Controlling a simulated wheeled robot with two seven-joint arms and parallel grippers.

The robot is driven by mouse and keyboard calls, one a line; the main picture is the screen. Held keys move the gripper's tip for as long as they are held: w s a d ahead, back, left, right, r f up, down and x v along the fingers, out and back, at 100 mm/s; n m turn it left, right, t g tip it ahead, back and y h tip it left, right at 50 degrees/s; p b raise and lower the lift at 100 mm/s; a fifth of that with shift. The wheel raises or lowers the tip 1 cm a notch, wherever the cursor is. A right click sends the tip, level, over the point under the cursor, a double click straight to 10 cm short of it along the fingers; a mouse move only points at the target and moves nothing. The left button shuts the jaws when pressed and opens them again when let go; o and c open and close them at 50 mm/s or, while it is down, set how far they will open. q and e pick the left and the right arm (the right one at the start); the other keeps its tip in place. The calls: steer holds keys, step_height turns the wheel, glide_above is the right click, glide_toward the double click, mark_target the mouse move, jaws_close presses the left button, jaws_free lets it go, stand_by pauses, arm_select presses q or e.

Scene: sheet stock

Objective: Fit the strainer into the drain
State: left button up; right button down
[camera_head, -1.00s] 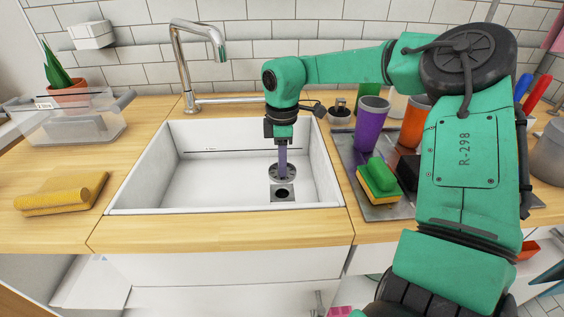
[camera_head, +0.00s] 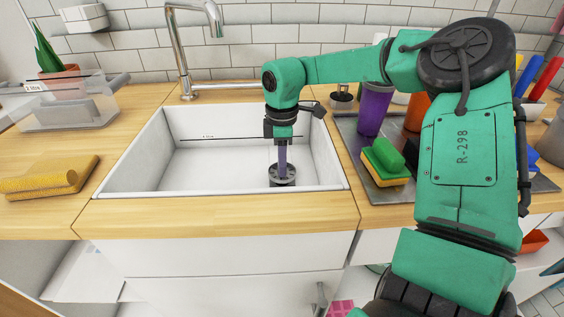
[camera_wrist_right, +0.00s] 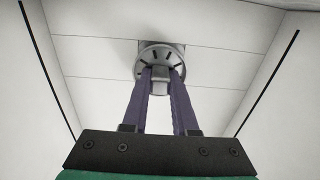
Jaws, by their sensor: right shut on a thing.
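My right gripper (camera_head: 283,163) points down into the white sink (camera_head: 215,172), its purple fingers shut on the strainer (camera_head: 281,172). The strainer is a round, grey, slotted disc with a central knob. In the right wrist view, the fingers (camera_wrist_right: 160,76) grip the knob, and the strainer's rim (camera_wrist_right: 148,59) spreads around it. The drain's square grey plate (camera_wrist_right: 178,47) shows just behind the strainer; its hole is hidden. I cannot tell whether the strainer touches the drain or sits in it. My left gripper is out of view.
The tap (camera_head: 179,55) stands behind the sink. A yellow rolled cloth (camera_head: 48,178) and a clear box (camera_head: 68,108) lie left. Right, a tray (camera_head: 350,139) holds a green-yellow sponge (camera_head: 384,163) and cups, including a purple cup (camera_head: 373,108). The sink walls surround my gripper.

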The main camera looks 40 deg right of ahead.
steer(key=shift+f+b, duration=0.1)
steer(key=shift+b, duration=0.25)
stand_by(0.9)
stand_by(0.3)
steer(key=shift+f+b, duration=0.35)
steer(key=shift+b, duration=0.05)
steer(key=shift+s+d+f, duration=0.2)
steer(key=shift+d+f, duration=0.05)
steer(key=shift+w+a, duration=0.25)
steer(key=shift+a, duration=0.1)
steer(key=shift+s+d+b, duration=0.15)
steer(key=shift+d+b, duration=0.1)
steer(key=shift+b, duration=0.05)
steer(key=shift+a+f+b, duration=0.1)
steer(key=shift+f+b, duration=0.15)
steer(key=shift+b, duration=0.1)
